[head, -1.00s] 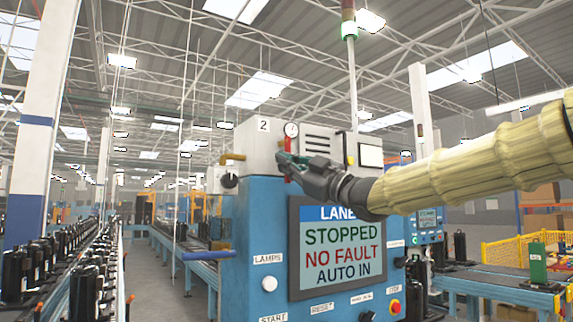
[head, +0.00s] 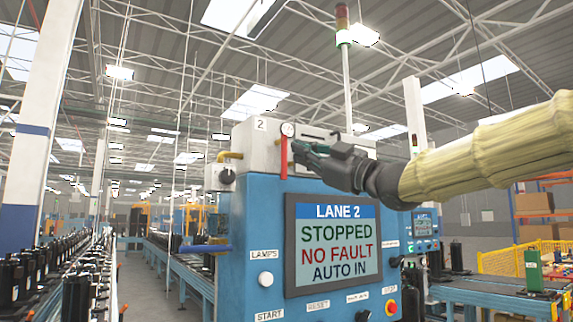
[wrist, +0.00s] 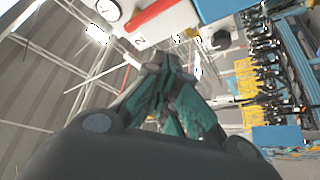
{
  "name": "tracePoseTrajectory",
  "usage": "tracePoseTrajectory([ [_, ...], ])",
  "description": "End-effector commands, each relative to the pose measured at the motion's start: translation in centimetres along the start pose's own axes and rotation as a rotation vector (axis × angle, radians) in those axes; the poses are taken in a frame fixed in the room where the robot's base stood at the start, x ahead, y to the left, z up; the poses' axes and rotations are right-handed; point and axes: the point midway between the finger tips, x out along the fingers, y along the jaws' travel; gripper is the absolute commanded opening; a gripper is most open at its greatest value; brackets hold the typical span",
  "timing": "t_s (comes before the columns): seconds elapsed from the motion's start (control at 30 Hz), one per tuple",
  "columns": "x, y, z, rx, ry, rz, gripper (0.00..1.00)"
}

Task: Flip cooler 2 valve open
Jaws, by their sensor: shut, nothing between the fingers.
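The red valve lever (head: 284,158) hangs upright on the white box marked 2 (head: 262,137), just below a round gauge (head: 288,130). In the wrist view the lever (wrist: 160,14) slants across the top, beside the gauge (wrist: 107,10). My gripper (head: 294,147) is shut and empty, its green-tipped fingers just right of the lever in the head view. In the wrist view the fingers (wrist: 160,68) point at the white box, with the lever beyond their tips. I cannot tell whether they touch the lever.
A blue cabinet with a lane 2 display (head: 333,246) stands below the box, reading stopped, no fault. A yellow pipe (head: 230,155) and a blue handle (head: 205,248) stick out at its left. Conveyors with black cylinders run at the left. A signal tower (head: 343,40) rises behind.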

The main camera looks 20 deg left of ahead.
Motion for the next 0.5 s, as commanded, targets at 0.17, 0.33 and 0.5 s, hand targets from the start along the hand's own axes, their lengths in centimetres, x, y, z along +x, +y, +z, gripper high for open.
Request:
tracePoseTrajectory([
  [0.17,-1.4,0.5,-0.2,-0.001,0.0,0.0,0.0],
  [0.33,-1.8,0.7,-0.3,0.001,-0.001,-0.001,0.0],
  [0.5,-1.7,0.7,-0.3,0.0,-0.001,-0.001,0.0],
])
